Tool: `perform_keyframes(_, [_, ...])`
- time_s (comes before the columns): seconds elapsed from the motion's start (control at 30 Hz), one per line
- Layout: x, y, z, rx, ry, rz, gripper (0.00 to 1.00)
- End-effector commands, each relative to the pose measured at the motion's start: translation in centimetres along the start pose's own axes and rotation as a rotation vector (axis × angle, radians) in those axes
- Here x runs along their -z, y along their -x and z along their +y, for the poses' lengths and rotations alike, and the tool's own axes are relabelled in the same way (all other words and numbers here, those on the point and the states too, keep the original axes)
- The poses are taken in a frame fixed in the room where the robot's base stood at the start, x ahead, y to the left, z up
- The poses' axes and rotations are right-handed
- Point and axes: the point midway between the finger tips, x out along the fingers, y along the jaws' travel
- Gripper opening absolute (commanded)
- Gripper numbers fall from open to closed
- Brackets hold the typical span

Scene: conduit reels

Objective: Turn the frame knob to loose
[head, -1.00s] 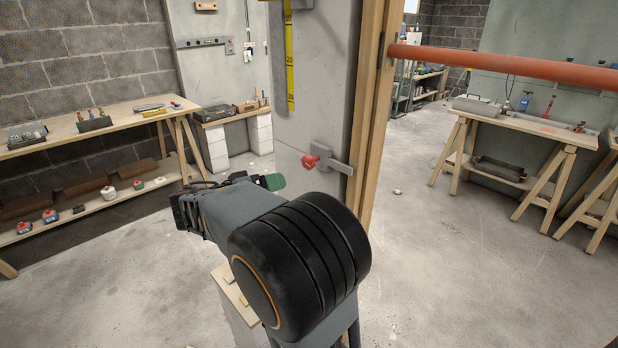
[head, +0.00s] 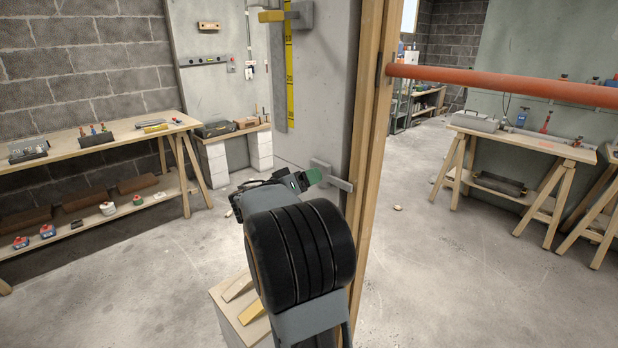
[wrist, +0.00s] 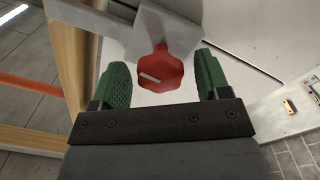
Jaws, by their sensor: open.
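The red frame knob (wrist: 160,70) shows in the wrist view, with a pale pointer line across its face. It is mounted on a grey bracket (wrist: 170,30) on the door frame. My gripper (wrist: 163,82) is open, with one green finger on each side of the knob and visible gaps between. In the head view my gripper's green fingertip (head: 309,177) is beside the grey bracket (head: 331,174), and the knob is hidden there behind my gripper. No markings for loose or tight can be read.
A wooden post (head: 371,150) stands right beside the bracket. An orange-red pipe (head: 500,86) runs across at the right. A yellow-handled fitting (head: 285,15) sits higher on the panel. A workbench (head: 90,135) stands at the left. The floor right of the post is mostly clear.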

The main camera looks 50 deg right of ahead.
Motion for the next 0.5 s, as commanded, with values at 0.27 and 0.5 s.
perform_keyframes(0.27, [-0.06,-1.0,-0.03,0.001,0.001,-0.001,0.7])
perform_keyframes(0.5, [-0.05,-0.99,-0.03,0.001,0.0,-0.001,0.67])
